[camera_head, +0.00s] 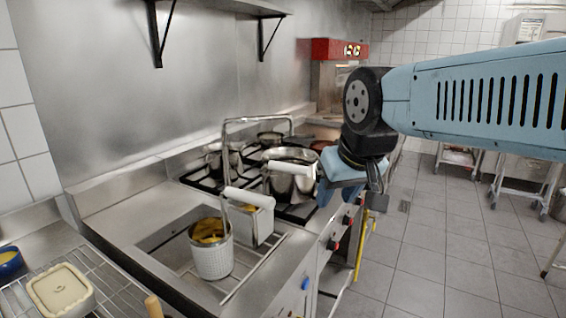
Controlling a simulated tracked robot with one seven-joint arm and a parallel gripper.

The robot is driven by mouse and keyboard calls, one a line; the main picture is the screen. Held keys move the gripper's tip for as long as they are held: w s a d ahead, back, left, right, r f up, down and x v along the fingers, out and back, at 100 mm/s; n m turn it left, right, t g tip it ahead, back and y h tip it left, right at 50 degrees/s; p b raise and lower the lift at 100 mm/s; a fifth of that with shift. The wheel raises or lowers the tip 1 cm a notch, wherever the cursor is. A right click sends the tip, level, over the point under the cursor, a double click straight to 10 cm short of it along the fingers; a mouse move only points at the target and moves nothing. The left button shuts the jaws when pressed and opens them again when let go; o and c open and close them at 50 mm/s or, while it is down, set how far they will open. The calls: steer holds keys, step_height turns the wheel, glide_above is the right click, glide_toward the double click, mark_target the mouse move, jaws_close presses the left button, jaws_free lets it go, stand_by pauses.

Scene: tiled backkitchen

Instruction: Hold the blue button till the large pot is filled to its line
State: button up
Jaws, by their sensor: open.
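A small blue button or knob (305,284) sits on the front face of the steel counter at the lower middle. A large steel pot (290,156) stands on the stove; the front of it is partly covered by a white handle. Its fill line and the level inside cannot be made out. My gripper (352,196) hangs open at the end of my blue arm, right of the pot and above the stove's front edge. It is above and to the right of the blue button, well apart from it, and nothing shows between the fingers.
A bent metal pipe (255,119) arches above the counter and stove. Red-and-black knobs (332,244) and a yellow rail (361,252) line the front.

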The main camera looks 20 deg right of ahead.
jaws_close()
stand_by(1.5)
